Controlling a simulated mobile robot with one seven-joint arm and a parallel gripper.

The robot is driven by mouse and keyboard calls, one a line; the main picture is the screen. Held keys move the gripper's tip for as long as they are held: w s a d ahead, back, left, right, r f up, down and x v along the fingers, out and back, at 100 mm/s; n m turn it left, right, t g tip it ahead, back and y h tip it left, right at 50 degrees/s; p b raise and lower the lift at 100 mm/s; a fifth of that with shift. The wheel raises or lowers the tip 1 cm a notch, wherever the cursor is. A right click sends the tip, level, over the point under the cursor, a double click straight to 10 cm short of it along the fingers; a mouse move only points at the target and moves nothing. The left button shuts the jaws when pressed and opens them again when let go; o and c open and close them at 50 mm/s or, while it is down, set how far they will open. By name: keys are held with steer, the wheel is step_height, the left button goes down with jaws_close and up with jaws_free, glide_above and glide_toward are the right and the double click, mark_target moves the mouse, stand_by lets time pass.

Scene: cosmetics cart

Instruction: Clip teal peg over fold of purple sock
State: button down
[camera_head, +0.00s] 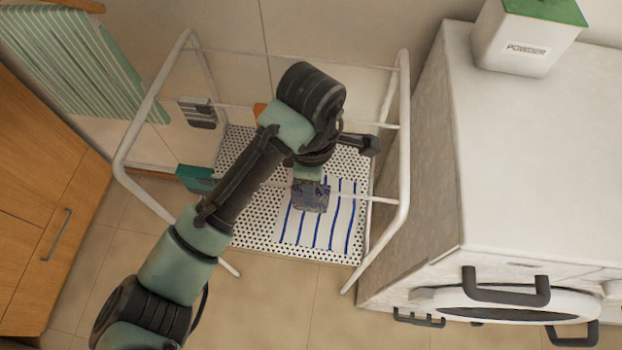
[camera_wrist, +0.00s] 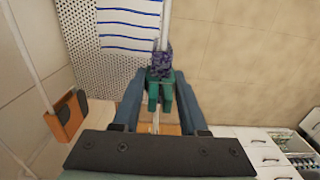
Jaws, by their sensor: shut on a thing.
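The purple sock (camera_head: 311,196), dark and patterned, hangs folded over a white rail of the rack (camera_head: 402,150). In the wrist view the sock (camera_wrist: 161,64) lies straight ahead of my gripper (camera_wrist: 160,78). My gripper is shut on the teal peg (camera_wrist: 160,96), which sits between the two fingers with its legs toward me. The peg's far end meets the sock's near edge; I cannot tell how far its jaws reach over the fold.
A blue-striped white cloth (camera_head: 343,220) lies below on the perforated panel (camera_head: 235,220). A grey item (camera_head: 198,112) and a teal item (camera_head: 196,178) hang on the rack's left. An orange item (camera_wrist: 66,116) is left in the wrist view. A white cabinet (camera_head: 540,170) stands right.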

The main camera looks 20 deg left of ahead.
steer(key=shift+c, duration=1.8)
jaws_free()
step_height(320, 180, up, 13)
steer(key=shift+f+p, duration=0.1)
steer(key=shift+p, duration=0.65)
